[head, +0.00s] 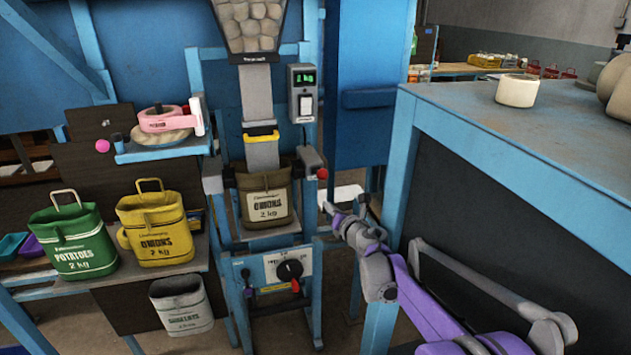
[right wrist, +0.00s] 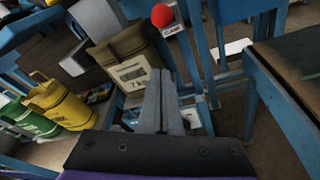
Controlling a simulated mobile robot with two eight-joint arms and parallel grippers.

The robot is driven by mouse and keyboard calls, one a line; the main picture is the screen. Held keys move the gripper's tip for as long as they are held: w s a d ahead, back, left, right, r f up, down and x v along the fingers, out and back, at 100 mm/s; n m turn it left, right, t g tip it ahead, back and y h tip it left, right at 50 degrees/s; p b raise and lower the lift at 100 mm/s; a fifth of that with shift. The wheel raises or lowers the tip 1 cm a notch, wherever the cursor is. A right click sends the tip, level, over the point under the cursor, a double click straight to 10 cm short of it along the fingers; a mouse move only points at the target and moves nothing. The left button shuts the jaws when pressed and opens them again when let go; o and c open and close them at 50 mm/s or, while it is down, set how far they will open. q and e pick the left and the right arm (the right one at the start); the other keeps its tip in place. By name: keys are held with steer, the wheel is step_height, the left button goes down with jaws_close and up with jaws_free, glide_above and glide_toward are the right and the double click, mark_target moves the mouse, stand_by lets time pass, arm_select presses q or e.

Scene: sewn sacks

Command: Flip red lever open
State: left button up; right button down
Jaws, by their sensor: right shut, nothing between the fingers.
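A red ball knob (head: 322,173) sits at the right end of the grey clamp below the filling spout. In the right wrist view the red knob (right wrist: 162,15) is at the top, on a grey plate marked CLAMP. A brown onions sack (head: 267,199) hangs upright at the clamp; it also shows in the right wrist view (right wrist: 128,60). My right gripper (head: 328,208) is shut and empty, to the right of the sack and a little below the red knob, apart from it. In the right wrist view its closed fingers (right wrist: 160,85) point towards the sack's side. My left gripper is out of view.
Green (head: 75,238) and yellow (head: 155,225) sacks stand on the left shelf, above a white sack (head: 183,306). A blue-framed bench (head: 470,130) bounds the right side.

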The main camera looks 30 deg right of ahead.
mark_target(319, 172)
steer(key=shift+w+d+f+n, duration=0.15)
steer(key=shift+w+f+n, duration=0.15)
steer(key=shift+w+n, duration=0.25)
steer(key=shift+s, duration=0.15)
steer(key=w+d+r+p, duration=0.1)
steer(key=w+d+p, duration=0.1)
steer(key=w, duration=0.7)
steer(key=shift+d+r, duration=0.2)
steer(key=shift+r, duration=0.1)
